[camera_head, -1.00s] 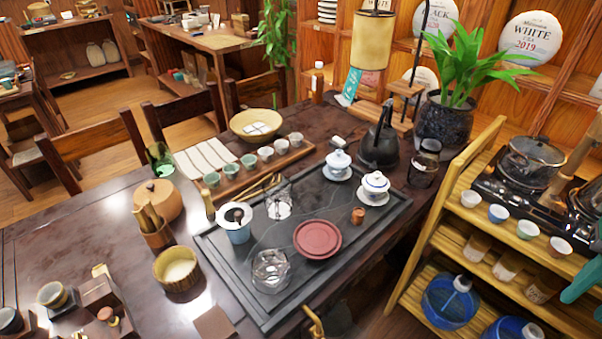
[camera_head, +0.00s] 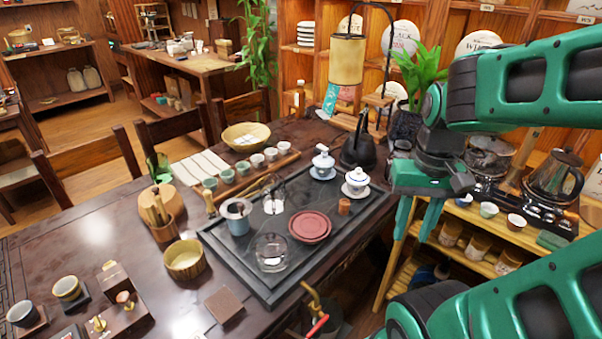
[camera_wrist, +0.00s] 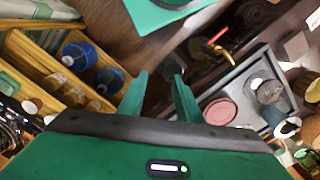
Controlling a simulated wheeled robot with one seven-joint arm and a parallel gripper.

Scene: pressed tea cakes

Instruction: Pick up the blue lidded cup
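A pale blue lidded cup (camera_head: 323,163) stands on a saucer at the far end of the dark tea tray (camera_head: 262,292) in the head view. A white lidded cup with blue marks (camera_head: 356,178) stands on its own saucer, nearer and to its right. Both have their lids on. My gripper (camera_head: 413,236) hangs to the right of both cups, beyond the tray's right edge, fingers pointing down and apart. In the wrist view my gripper (camera_wrist: 160,76) is open with nothing between its fingers; I cannot make out the lidded cups there.
A black kettle (camera_head: 358,150) stands close behind the lidded cups. A red plate (camera_head: 310,226), a clear glass vessel (camera_head: 271,252) and a blue cup with a strainer (camera_head: 237,217) are on the tray. A yellow wooden shelf (camera_head: 392,268) stands at the right, below my arm.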

